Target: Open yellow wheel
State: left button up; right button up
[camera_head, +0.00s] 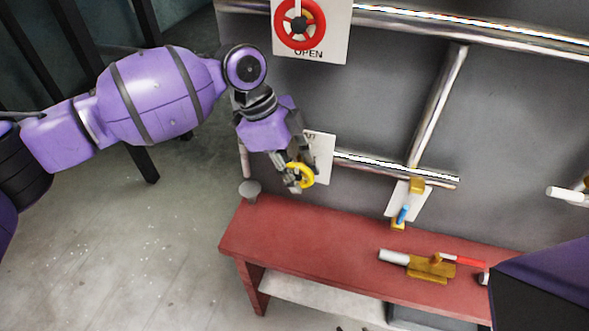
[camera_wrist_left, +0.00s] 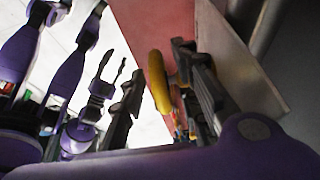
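The yellow wheel (camera_head: 307,175) is a small ring in front of the grey wall panel, below a white sign that my gripper partly covers. My left gripper (camera_head: 294,181) is at the wheel and hides its left part. In the left wrist view the yellow wheel (camera_wrist_left: 158,82) stands between the two dark fingers of my left gripper (camera_wrist_left: 155,95). The fingers are apart, with a gap on the left and the right finger close to the rim. My right gripper (camera_wrist_left: 112,68) appears small at the left of the wrist view, its fingers spread and empty.
A red wheel (camera_head: 299,24) with an OPEN sign hangs above. Metal pipes (camera_head: 435,105) run along the wall to the right. A red bench (camera_head: 290,235) stands below, with a brass valve (camera_head: 432,268) and red handle on it. A grey knob (camera_head: 249,188) is at its left end.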

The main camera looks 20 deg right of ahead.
pick_arm(q)
jog(key=shift+c, duration=0.2)
grip_shut()
jog(key=shift+f, duration=0.1)
